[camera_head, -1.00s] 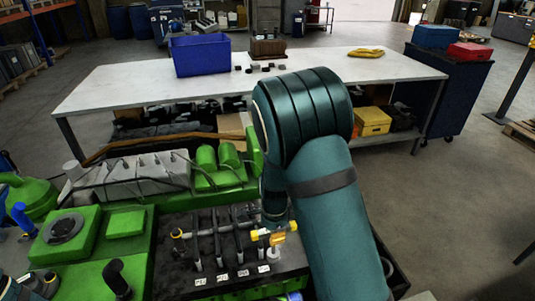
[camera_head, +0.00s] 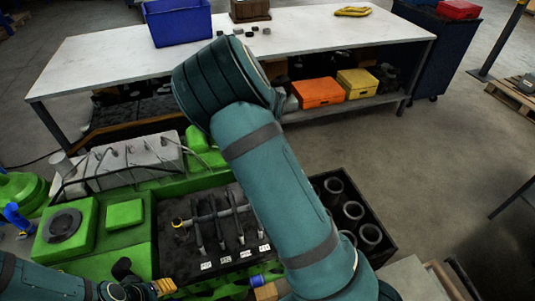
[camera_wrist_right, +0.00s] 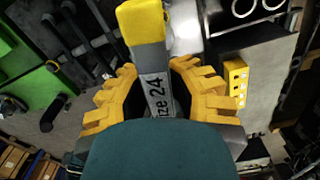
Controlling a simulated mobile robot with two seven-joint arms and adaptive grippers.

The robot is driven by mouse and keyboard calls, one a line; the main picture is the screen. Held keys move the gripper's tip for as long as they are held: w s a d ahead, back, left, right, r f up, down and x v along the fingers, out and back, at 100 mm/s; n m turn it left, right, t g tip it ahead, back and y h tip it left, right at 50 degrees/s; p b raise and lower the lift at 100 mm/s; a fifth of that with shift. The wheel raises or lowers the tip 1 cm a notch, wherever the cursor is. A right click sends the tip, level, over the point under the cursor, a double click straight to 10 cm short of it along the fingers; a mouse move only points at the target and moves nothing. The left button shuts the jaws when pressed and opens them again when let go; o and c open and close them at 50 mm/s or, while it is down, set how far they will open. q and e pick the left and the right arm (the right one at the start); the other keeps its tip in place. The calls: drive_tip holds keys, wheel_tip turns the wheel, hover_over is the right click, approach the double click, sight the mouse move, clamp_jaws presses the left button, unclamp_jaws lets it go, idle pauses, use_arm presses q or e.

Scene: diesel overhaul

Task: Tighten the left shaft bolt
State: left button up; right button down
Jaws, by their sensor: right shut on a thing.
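My right gripper (camera_wrist_right: 150,78) is shut on a grey tool (camera_wrist_right: 157,100) with a yellow end, marked "ize 24" where it shows, in the right wrist view. In the head view my right arm hides this gripper. A yellow ring (camera_head: 178,222) marks the left end of the shaft (camera_head: 212,214) in the green engine's (camera_head: 125,214) dark open bay. The right end of the shaft is hidden behind my right arm. My left gripper (camera_head: 163,287) is at the bottom left, below and apart from the yellow ring. I cannot tell its opening.
Several labelled rods stand in the bay beside the shaft. A dark box of cylinders (camera_head: 370,235) lies right of the engine. Behind is a white workbench (camera_head: 290,38) with a blue bin (camera_head: 178,20). The right wrist view shows a yellow block with holes (camera_wrist_right: 235,82).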

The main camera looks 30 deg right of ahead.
drive_tip(key=n, duration=0.4)
drive_tip(key=shift+f, duration=0.2)
drive_tip(key=n, duration=0.5)
drive_tip(key=shift+f, duration=0.2)
drive_tip(key=n, duration=0.3)
drive_tip(key=shift+f, duration=0.2)
drive_tip(key=n, duration=0.5)
drive_tip(key=shift+f, duration=0.35)
drive_tip(key=n+b, duration=0.2)
drive_tip(key=f+n+b, duration=0.1)
drive_tip(key=n+b, duration=0.1)
drive_tip(key=shift+f, duration=0.1)
drive_tip(key=shift+n, duration=1.9)
drive_tip(key=n, duration=0.3)
drive_tip(key=shift+f+b, duration=0.2)
drive_tip(key=shift+b, duration=0.2)
drive_tip(key=n, duration=0.2)
drive_tip(key=n+b, duration=0.1)
drive_tip(key=n, duration=0.1)
drive_tip(key=shift+f, duration=0.3)
drive_tip(key=shift+f+n+b, duration=0.3)
drive_tip(key=shift+f+b, duration=0.65)
drive_tip(key=shift+f, duration=0.6)
